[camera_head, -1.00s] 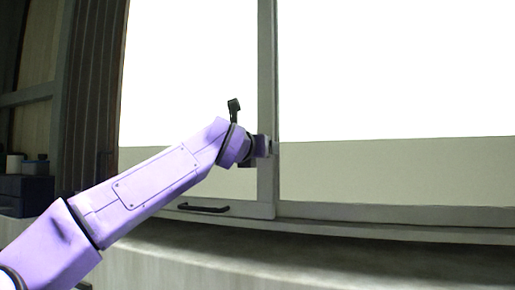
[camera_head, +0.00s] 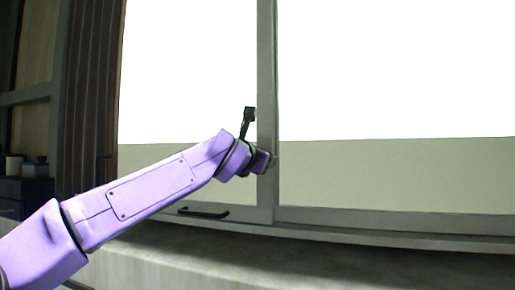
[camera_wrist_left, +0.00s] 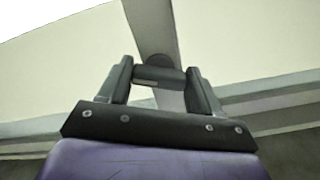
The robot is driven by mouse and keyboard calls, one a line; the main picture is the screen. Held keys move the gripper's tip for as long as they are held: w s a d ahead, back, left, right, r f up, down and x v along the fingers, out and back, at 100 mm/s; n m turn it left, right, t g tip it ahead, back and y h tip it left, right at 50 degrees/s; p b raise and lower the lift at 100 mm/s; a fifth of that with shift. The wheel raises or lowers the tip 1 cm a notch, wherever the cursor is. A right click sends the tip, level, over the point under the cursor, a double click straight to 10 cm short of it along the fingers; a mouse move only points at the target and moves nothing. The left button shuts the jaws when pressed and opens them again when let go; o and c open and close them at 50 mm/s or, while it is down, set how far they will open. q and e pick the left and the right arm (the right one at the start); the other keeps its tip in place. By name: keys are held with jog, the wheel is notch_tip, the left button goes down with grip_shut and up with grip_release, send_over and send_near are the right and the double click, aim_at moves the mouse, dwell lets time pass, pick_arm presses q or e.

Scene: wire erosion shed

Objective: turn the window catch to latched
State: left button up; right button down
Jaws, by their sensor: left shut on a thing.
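The window catch (camera_wrist_left: 158,75) is a small dark grey piece with a rounded back on the window's upright frame bar (camera_wrist_left: 154,32). In the left wrist view it lies between the two fingers of my left gripper (camera_wrist_left: 160,84), which is shut on it. In the head view my left gripper (camera_head: 263,162) is at the upright bar (camera_head: 266,90), and only a small grey bit of the catch (camera_head: 274,160) shows past it. The catch's exact angle is hard to tell. My right gripper is in neither view.
A black pull handle (camera_head: 203,212) sits on the lower window rail, below my left arm. A pale ledge (camera_head: 300,265) runs under the window. Dark boxes and jars (camera_head: 28,168) stand at the far left. The area right of the bar is clear.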

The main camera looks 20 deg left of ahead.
pick_arm(q)
jog(key=shift+d+f+m+p, duration=0.1)
jog(key=shift+m+p, duration=5.2)
jog(key=shift+m, duration=1.2)
jog(key=shift+f, duration=0.1)
jog(key=o, duration=1.1)
jog(key=shift+c, duration=0.2)
jog(key=shift+s, duration=0.1)
